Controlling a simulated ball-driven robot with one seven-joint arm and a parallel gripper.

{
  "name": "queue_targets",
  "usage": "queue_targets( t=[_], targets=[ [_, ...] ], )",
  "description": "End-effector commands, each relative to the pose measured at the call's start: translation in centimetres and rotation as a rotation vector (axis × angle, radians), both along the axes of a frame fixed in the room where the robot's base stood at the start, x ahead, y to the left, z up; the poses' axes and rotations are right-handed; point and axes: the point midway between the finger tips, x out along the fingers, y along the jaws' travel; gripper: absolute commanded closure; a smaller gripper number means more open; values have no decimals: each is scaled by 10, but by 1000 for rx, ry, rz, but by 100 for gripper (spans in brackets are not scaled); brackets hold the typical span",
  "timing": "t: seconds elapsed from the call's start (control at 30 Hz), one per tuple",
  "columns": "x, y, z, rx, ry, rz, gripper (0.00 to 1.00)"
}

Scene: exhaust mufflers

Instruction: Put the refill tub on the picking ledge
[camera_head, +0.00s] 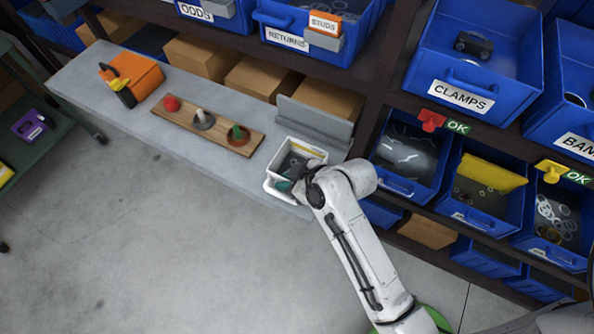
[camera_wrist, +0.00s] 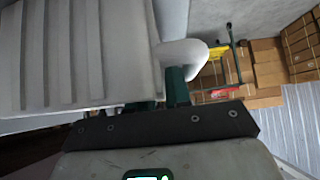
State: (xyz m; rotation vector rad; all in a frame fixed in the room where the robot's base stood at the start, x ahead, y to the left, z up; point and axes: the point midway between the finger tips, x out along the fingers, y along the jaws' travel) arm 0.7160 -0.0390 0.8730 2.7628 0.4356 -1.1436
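The refill tub (camera_head: 272,184) is a white open tub with dark parts inside, at the right end of the grey picking ledge (camera_head: 225,168). It looks upright; I cannot tell whether it rests on the ledge or is just above it. My gripper (camera_head: 291,186) is at the tub's near side, partly hidden by my wrist. In the wrist view the tub's ribbed white wall (camera_wrist: 75,50) fills the left, with its rounded handle (camera_wrist: 186,52) beside it. The teal fingers of my gripper (camera_wrist: 165,95) are close together at the handle and look shut on it.
On the ledge stand an orange caddy (camera_head: 135,78) and a wooden board (camera_head: 225,135) with several coloured pieces. A grey upright plate (camera_head: 315,122) is behind the tub. Blue bins (camera_head: 410,155) fill the rack at right. The floor in front of the ledge is clear.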

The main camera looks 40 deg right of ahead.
Motion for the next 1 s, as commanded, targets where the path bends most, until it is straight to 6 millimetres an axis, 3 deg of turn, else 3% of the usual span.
queue_targets(
  t=[0.17, 0.37, 1.0],
  targets=[
    [0, 0, 0, 0, 0, 0, 82],
    [0, 0, 0, 1, 0, 1, 100],
    [0, 0, 1, 0, -1, 1, 100]
  ],
)
